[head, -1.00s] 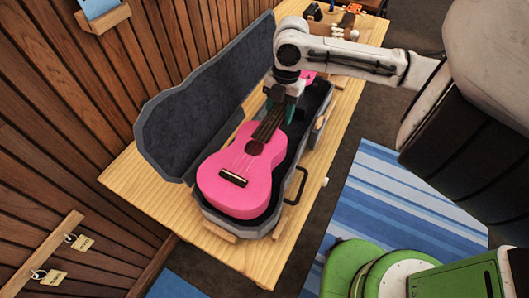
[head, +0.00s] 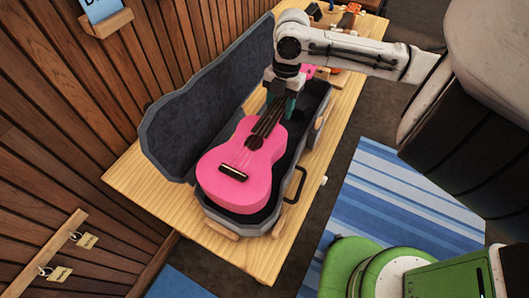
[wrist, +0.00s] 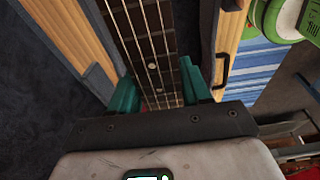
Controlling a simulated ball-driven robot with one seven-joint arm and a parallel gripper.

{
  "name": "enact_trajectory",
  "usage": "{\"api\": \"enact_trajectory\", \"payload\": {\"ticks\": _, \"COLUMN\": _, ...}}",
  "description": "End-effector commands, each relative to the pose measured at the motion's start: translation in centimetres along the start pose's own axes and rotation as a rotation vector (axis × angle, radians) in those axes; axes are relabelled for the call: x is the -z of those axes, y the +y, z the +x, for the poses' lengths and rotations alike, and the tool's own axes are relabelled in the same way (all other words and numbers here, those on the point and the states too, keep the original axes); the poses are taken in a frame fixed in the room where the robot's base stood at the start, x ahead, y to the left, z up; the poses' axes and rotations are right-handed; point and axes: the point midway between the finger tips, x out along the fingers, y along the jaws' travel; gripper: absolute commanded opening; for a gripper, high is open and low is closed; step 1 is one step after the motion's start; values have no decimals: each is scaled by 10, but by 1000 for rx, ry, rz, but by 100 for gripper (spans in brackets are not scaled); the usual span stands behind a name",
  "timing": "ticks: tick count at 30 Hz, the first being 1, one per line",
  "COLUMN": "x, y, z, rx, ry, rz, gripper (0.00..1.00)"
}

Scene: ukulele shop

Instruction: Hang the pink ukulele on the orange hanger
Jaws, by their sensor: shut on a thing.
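The pink ukulele (head: 241,169) lies face up in the open grey case (head: 169,140) on the wooden table, its body toward the near end. Its neck runs away from me, and part of the pink headstock shows behind my wrist. My gripper (head: 281,106) is at the neck. In the wrist view, its teal fingers (wrist: 161,86) stand on both sides of the fretboard (wrist: 150,45) and are shut on the neck. The orange hanger cannot be made out for certain in these frames.
The case lid stands open on the left, beside the wood-panelled wall (head: 60,120). A wooden rail (head: 50,243) with tagged padlocks is at lower left. Small items (head: 340,18) sit at the table's far end. A blue striped rug (head: 400,210) lies on the right.

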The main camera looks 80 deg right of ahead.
Motion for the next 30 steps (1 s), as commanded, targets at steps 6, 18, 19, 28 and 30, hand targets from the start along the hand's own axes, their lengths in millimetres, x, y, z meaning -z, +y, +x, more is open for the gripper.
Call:
{"api": "enact_trajectory", "payload": {"ticks": 6, "x": 2, "y": 0, "z": -12, "rx": -1, "ry": 0, "rz": 0, "gripper": 0}}
{"api": "enact_trajectory", "payload": {"ticks": 18, "x": 5, "y": 0, "z": -25, "rx": 0, "ry": 0, "rz": -1, "gripper": 0}}
{"api": "enact_trajectory", "payload": {"ticks": 19, "x": 5, "y": 0, "z": -25, "rx": 0, "ry": 0, "rz": 0, "gripper": 0}}
{"api": "enact_trajectory", "payload": {"ticks": 28, "x": 5, "y": 0, "z": -24, "rx": 0, "ry": 0, "rz": 0, "gripper": 0}}
{"api": "enact_trajectory", "payload": {"ticks": 30, "x": 5, "y": 0, "z": -24, "rx": 0, "ry": 0, "rz": 0, "gripper": 0}}
